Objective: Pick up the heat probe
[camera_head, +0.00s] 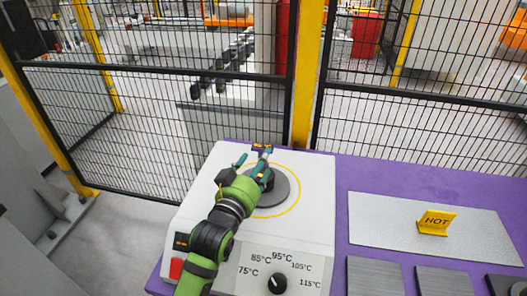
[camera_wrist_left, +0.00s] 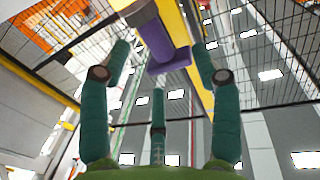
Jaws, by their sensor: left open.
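My left gripper (camera_head: 254,164) has green-teal fingers and reaches over the white heater unit (camera_head: 205,215), above its dark round plate (camera_head: 282,192). A small yellow-and-dark piece (camera_head: 260,147) shows by the far fingertip, near the heater's back edge. I cannot tell whether it is the heat probe, or whether the finger touches it. My right gripper is not in view.
The heater has a temperature knob (camera_head: 277,283) and a red switch (camera_head: 176,269) at its front. A yellow HOT sign (camera_head: 436,222) stands on a grey plate (camera_head: 375,225) to the right. A mesh fence with a yellow post (camera_head: 308,75) rises behind the purple table (camera_head: 365,177).

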